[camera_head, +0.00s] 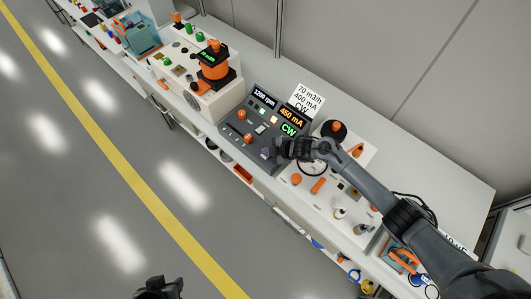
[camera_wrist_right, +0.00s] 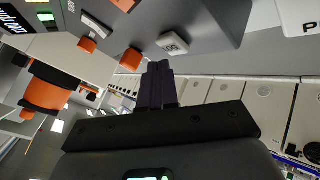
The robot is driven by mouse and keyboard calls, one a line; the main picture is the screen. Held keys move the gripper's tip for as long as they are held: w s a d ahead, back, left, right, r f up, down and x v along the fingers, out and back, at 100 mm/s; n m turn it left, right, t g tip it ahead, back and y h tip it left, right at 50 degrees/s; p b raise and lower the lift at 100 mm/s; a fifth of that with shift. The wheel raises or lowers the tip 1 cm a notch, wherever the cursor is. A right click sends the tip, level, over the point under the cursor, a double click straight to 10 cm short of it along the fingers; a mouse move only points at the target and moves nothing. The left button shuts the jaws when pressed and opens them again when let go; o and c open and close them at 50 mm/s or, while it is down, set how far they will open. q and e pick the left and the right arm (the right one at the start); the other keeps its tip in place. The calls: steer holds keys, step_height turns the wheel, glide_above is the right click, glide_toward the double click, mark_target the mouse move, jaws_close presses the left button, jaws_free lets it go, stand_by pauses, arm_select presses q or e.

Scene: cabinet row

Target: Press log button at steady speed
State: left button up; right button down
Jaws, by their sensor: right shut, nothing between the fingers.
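The dark grey control console (camera_head: 285,100) stands on the long counter, with lit displays, orange knobs and pale buttons. My right gripper (camera_head: 274,151) is shut and empty at the console's near right part. In the right wrist view its closed fingers (camera_wrist_right: 157,76) point towards a pale square button (camera_wrist_right: 172,43) with a dark mark that I cannot read clearly. The fingertips appear close to this button but apart from it. In the head view the gripper partly covers that area. My left gripper (camera_head: 160,289) shows only partly at the bottom edge; its jaws cannot be judged.
A white card (camera_head: 306,98) with readings stands behind the console. An orange and black device (camera_head: 213,65) sits on a white unit to the left. A white panel with orange parts (camera_head: 318,185) lies under my right arm. The floor in front is clear.

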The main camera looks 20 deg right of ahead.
mark_target(267, 156)
stand_by(0.3)
step_height(267, 156, up, 5)
steer(key=p, duration=0.4)
steer(key=shift+p, duration=0.3)
stand_by(0.5)
steer(key=shift+a, duration=0.15)
